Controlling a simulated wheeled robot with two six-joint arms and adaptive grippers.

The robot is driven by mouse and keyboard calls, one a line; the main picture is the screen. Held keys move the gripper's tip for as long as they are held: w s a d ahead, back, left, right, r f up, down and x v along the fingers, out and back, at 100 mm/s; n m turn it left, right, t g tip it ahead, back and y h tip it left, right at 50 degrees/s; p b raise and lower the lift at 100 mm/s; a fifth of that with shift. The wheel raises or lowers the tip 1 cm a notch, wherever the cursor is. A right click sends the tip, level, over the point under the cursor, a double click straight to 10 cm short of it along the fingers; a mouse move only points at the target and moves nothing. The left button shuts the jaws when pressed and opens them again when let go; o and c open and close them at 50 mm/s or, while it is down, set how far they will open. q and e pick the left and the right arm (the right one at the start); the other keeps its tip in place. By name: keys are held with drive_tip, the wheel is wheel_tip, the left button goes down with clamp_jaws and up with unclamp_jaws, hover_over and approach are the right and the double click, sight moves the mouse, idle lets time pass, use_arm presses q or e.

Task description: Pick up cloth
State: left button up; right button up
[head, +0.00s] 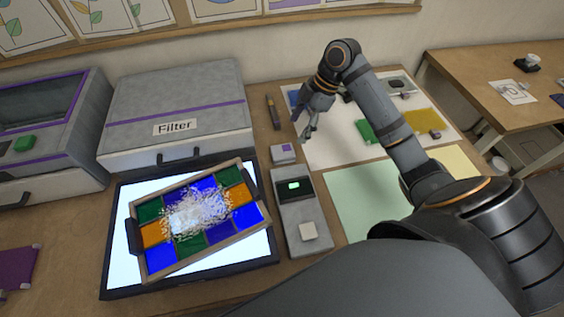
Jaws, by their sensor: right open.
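No item is plainly recognisable as the cloth. Flat coloured pieces that I cannot tell as cloth or glass lie on a white sheet (330,151): a yellow piece (424,122) and a green piece (365,131). A flat purple item (18,266) lies at the left table edge, partly cut off. My right gripper (306,133) is open and empty, pointing down near the left edge of the white sheet, left of the green piece. My left gripper is out of view.
A framed coloured glass panel (163,257) with white grains on it lies tilted on a lit panel (120,274). A pale green sheet (362,205) lies clear in front.

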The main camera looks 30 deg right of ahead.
hover_over(284, 151)
drive_tip(key=d, duration=0.2)
drive_tip(key=f, duration=0.4)
drive_tip(key=shift+s+d+f, duration=0.15)
drive_tip(key=shift+s+f, duration=0.1)
drive_tip(key=shift+f, duration=0.15)
drive_tip(key=p+x, duration=0.1)
drive_tip(key=x, duration=0.4)
drive_tip(key=shift+a, duration=0.2)
drive_tip(key=c, duration=0.9)
